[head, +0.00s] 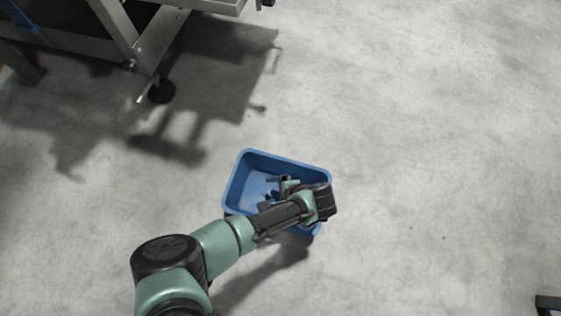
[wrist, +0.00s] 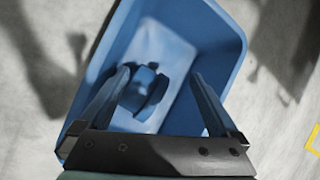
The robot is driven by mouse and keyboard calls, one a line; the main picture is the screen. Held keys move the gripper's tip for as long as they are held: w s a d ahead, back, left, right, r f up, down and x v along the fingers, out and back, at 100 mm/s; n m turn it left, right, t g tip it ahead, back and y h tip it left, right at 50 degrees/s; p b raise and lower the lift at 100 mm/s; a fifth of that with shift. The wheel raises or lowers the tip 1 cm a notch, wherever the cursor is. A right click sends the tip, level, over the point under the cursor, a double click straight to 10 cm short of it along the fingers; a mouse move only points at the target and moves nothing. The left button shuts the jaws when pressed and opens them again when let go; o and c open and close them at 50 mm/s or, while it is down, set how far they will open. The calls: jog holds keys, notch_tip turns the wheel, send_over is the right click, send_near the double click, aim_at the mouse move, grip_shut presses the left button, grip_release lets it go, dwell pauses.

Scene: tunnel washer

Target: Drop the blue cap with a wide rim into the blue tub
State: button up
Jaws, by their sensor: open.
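The blue tub (head: 240,185) stands on the floor in the middle of the head view, below my gripper. In the wrist view its wall (wrist: 215,25) surrounds most of the picture. The blue cap (wrist: 143,92) shows between my fingers in the wrist view, over or in the tub; it is dark blue and its far side is turned away. My gripper (wrist: 158,85) is open, with a finger on each side of the cap and a gap to the right finger. In the head view my gripper (head: 280,186) is over the tub, and the cap cannot be made out.
A metal machine frame (head: 130,40) with a foot (head: 161,91) stands at the upper left. A dark object (head: 548,304) lies at the lower right edge. The grey floor right of the tub is clear. A yellow marking (wrist: 314,140) shows at the wrist view's right edge.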

jog(key=p+v, duration=1)
jog(key=v, duration=0.3)
dwell(0.4)
